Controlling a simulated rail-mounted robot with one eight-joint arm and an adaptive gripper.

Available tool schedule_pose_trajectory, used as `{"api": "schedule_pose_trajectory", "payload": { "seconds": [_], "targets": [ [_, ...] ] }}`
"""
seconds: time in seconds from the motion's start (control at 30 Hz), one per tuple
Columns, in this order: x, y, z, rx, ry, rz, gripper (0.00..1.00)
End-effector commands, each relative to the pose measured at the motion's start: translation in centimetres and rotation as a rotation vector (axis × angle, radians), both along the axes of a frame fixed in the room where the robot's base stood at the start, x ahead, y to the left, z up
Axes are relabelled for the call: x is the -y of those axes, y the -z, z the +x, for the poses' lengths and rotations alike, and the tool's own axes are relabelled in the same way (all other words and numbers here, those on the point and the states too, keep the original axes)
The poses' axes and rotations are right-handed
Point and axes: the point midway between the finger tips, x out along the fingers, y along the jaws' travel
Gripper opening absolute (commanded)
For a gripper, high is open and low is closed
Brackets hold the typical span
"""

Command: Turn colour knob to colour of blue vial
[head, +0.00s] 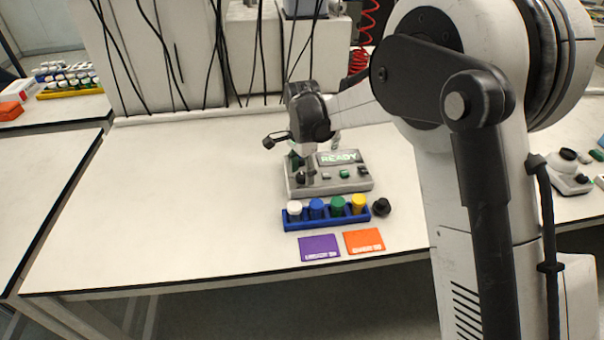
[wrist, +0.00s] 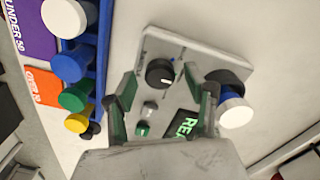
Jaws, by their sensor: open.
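The black colour knob (wrist: 160,73), with a short white pointer line, sits on the grey control box (head: 350,184). My gripper (wrist: 165,95) is open, with one finger on each side of the knob in that view; contact cannot be told. In the head view my gripper (head: 305,172) hangs over the left part of the box and hides some of it. The blue vial (head: 316,209) stands upright in a blue rack (head: 328,223) in front of the box; it also shows in the wrist view (wrist: 68,65).
White (head: 294,209), green (head: 337,206) and yellow (head: 358,204) vials share the rack. A black round object (head: 381,207) is at its right end. The box's display (head: 338,157) reads READY. Purple (head: 319,248) and orange (head: 364,241) cards lie in front. Table is clear at left.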

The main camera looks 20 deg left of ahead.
Motion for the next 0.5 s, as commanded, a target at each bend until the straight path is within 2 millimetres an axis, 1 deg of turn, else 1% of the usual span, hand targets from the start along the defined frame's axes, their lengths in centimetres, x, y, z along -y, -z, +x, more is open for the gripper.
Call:
{"api": "schedule_pose_trajectory", "payload": {
  "seconds": [0.13,0.4,0.5],
  "targets": [
    [0.02,0.68,-0.03,0.0,0.0,0.0,0.49],
    [0.02,0.76,-0.03,0.0,0.0,0.0,0.49],
    [0.02,0.75,-0.03,0.0,0.0,0.0,0.36]
  ]
}}
